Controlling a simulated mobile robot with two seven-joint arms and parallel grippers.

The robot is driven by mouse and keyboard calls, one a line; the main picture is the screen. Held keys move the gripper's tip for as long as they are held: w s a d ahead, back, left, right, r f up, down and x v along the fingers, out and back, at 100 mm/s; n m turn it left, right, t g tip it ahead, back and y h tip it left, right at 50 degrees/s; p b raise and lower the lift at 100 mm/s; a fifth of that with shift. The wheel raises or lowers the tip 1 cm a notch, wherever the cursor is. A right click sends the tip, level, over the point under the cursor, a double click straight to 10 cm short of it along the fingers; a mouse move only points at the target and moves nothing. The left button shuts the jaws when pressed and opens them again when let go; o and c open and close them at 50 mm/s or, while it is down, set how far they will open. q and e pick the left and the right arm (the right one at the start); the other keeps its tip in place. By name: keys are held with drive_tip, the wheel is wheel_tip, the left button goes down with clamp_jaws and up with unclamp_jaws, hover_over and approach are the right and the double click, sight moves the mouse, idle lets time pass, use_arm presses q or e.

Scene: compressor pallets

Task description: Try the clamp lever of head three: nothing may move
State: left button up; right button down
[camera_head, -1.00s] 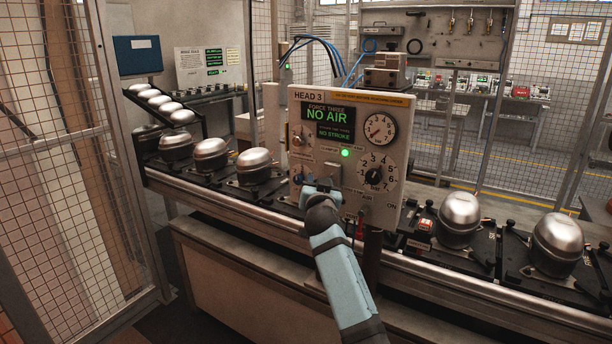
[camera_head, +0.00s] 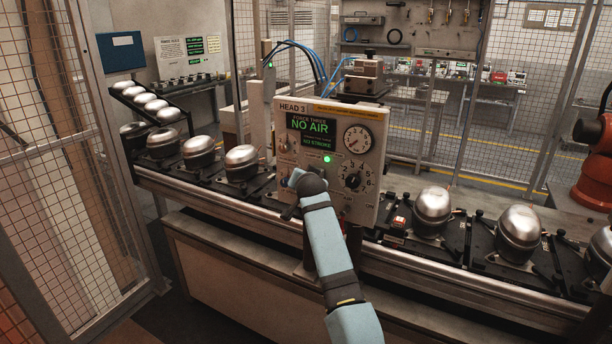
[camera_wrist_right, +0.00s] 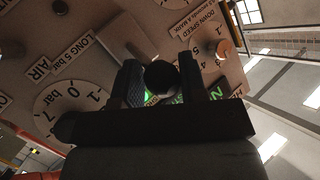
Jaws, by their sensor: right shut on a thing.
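The head three panel (camera_head: 336,110) stands over the conveyor, its screen (camera_head: 310,129) reading NO AIR and NO STROKE. A green lamp (camera_head: 327,159) is lit, with a round gauge (camera_head: 358,139) and a numbered dial (camera_head: 352,176) beside it. My right gripper (camera_wrist_right: 162,70) is at the panel's lower left, mostly hidden behind my wrist in the head view. In the right wrist view its fingers are closed around a dark round knob (camera_wrist_right: 160,79), which I take for the clamp lever's knob. My left gripper is not in view.
Silver compressors (camera_head: 242,162) stand on black pallets along the conveyor (camera_head: 262,222), left and right of the panel. An orange robot arm (camera_head: 593,160) is at the far right. Mesh fencing (camera_head: 62,140) closes the left side. Blue hoses (camera_head: 312,58) rise behind the panel.

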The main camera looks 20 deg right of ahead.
drive_tip(key=shift+a+r, duration=0.15)
drive_tip(key=shift+r, duration=0.1)
drive_tip(key=c, duration=0.9)
unclamp_jaws()
drive_tip(key=shift+w, duration=0.1)
drive_tip(key=shift+o, duration=0.6)
drive_tip(key=shift+w+a+f, duration=0.1)
drive_tip(key=shift+a, duration=0.1)
drive_tip(key=shift+d+f, duration=0.1)
drive_tip(key=shift+d, duration=0.15)
